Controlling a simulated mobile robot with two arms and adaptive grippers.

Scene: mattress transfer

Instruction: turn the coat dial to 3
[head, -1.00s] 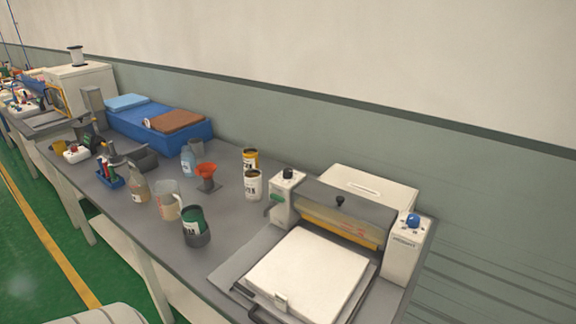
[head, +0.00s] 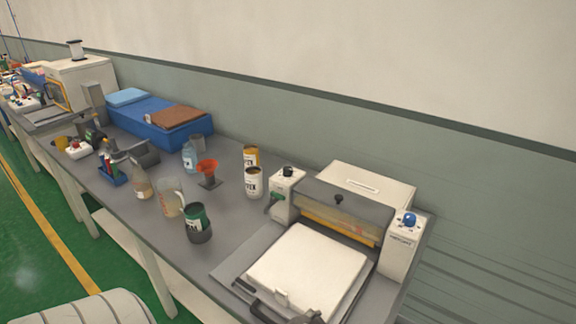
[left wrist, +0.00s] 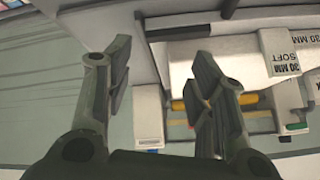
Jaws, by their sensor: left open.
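A coating machine (head: 345,210) stands at the right end of the bench. A blue dial (head: 410,219) sits on top of its right white post, above small lettering that I cannot read. A dark knob (head: 288,172) tops its left post. I cannot read either setting. Neither gripper shows in the head view. In the left wrist view my left gripper (left wrist: 155,75) is open, with nothing between its fingers. Beyond the fingers are a white post (left wrist: 148,115) and a yellow bar (left wrist: 178,106). Neither finger visibly touches a dial.
A white pad (head: 307,268) lies in front of the machine's roller. Cans (head: 253,182), a green-topped can (head: 198,222), a jug (head: 171,197) and a red funnel (head: 207,168) stand to the left.

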